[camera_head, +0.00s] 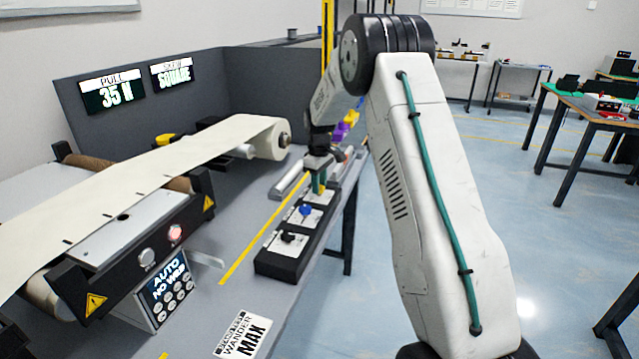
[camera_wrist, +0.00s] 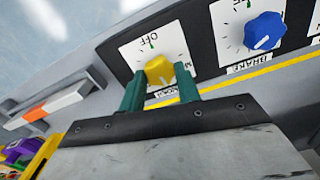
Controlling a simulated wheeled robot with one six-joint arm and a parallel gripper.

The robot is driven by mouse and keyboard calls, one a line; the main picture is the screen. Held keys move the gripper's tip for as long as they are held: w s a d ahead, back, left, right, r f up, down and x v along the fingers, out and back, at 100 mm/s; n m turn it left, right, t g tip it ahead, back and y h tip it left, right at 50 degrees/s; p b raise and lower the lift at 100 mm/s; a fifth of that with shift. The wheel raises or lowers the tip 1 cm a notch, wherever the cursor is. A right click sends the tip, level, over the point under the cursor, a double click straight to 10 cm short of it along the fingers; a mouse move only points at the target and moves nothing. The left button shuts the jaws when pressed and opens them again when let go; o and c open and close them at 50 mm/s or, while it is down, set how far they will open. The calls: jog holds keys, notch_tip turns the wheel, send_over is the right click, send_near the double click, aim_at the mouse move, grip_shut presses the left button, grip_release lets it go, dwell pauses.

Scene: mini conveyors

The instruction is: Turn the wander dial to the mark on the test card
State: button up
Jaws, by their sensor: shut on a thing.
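The yellow dial (camera_wrist: 158,67) sits on a white plate (camera_wrist: 132,52) marked OFF, with a partly hidden label at its near edge. My gripper (camera_wrist: 160,76) has its green fingers on either side of the dial, shut on it. A white line on the dial points toward the near side, away from OFF. In the head view my gripper (camera_head: 319,182) is over the far end of the black dial box (camera_head: 275,267), and the yellow dial is mostly hidden there. The test card (camera_head: 243,336) lies on the bench front and reads WANDER MAX.
A blue dial (camera_head: 306,210), labelled BRAKE in the wrist view, is beside the gripped one. A black dial (camera_head: 288,237) is nearer. The conveyor with its cream web (camera_head: 130,180) stands left. Displays read 35 N (camera_head: 112,92) and SQUARE (camera_head: 174,74); the control panel (camera_head: 168,290) reads AUTO NO WEB.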

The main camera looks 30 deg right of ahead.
jog(key=n, duration=0.5)
jog(key=shift+w+r+n, duration=0.2)
jog(key=shift+n, duration=0.1)
jog(key=n, duration=0.4)
jog(key=shift+n, duration=0.3)
jog(key=o, duration=1)
jog(key=shift+c, duration=0.2)
jog(key=shift+f, duration=0.1)
